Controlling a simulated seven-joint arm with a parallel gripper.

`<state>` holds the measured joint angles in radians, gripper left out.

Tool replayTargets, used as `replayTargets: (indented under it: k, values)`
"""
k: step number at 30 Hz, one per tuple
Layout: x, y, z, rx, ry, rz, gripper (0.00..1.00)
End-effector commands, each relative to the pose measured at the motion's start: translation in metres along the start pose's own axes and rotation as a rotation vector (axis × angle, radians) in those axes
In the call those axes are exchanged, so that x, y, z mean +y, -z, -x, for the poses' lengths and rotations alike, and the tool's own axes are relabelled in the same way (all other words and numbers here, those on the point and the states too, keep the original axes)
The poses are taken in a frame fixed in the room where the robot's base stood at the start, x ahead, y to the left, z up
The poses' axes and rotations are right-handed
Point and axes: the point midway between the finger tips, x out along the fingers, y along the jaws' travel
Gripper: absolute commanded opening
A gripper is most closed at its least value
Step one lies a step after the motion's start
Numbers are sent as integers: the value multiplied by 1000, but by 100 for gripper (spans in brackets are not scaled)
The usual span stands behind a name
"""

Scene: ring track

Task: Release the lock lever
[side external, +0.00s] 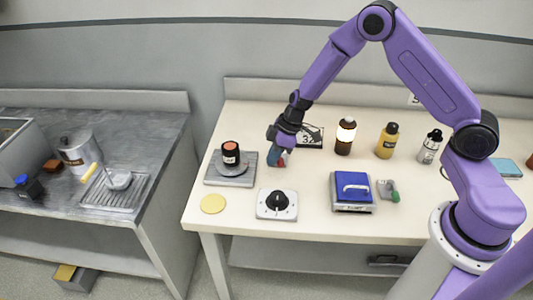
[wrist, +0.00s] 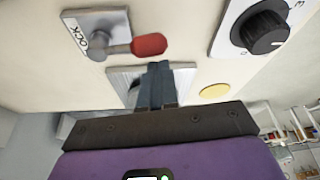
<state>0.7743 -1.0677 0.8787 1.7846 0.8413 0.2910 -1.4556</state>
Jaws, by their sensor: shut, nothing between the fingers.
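The lock lever (wrist: 148,45) shows in the wrist view at the upper left. It is a grey arm with a red grip on a grey plate lettered "OCK", the first letter not readable. The red grip points right in that view. In the side view only a red bit (side external: 284,158) shows beside my gripper (side external: 274,162); the rest is hidden. My gripper is shut and empty, fingers down. In the wrist view my fingertips (wrist: 158,68) appear just below the red grip, with a small gap in the picture. I cannot tell whether they touch it.
A black dial (side external: 277,201) on a white plate and a yellow disc (side external: 213,204) lie toward the front. A metal plate (side external: 216,180) with a dark jar (side external: 231,153) is at left. Bottles (side external: 387,141) stand behind; a blue-topped box (side external: 351,190) is right.

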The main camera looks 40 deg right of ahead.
Motion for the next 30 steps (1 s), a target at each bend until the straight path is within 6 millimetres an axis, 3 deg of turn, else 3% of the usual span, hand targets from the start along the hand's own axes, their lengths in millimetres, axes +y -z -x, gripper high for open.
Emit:
replayTargets:
  k: [20,30]
  values:
    - [0,-7,2,0,6,18,0]
    - [-1,-18,6,1,68,188,0]
